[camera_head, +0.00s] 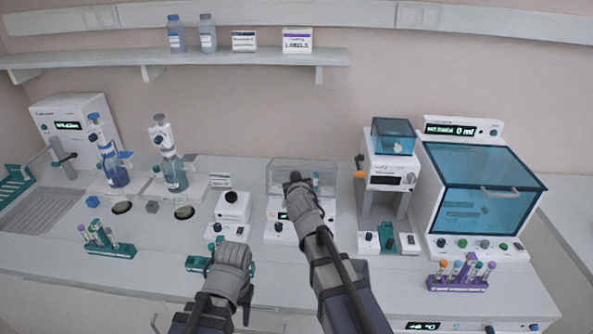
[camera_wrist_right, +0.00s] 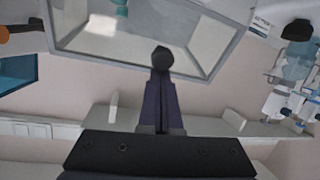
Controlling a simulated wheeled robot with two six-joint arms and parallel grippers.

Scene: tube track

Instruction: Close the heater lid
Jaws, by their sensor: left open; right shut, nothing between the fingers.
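The heater is a white box with a small display and a knob (camera_head: 275,228), on the bench at the middle of the head view. Its clear lid (camera_head: 277,180) appears raised at the heater's back; its exact angle is hard to tell. The grey-framed lid also fills the top of the right wrist view (camera_wrist_right: 185,38). My right gripper (camera_head: 295,181) is shut and empty, its tips at the lid; in the wrist view the tips (camera_wrist_right: 162,60) overlap the lid's frame edge. Contact is unclear. My left gripper (camera_head: 234,254) is open, low and left of the heater; its fingertips are mostly hidden.
A small white device (camera_head: 232,207) stands left of the heater, and a white device with a blue box top (camera_head: 387,178) stands right. A green tube rack (camera_head: 110,247) is far left, a purple rack (camera_head: 458,282) right. A shelf (camera_head: 200,62) runs above.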

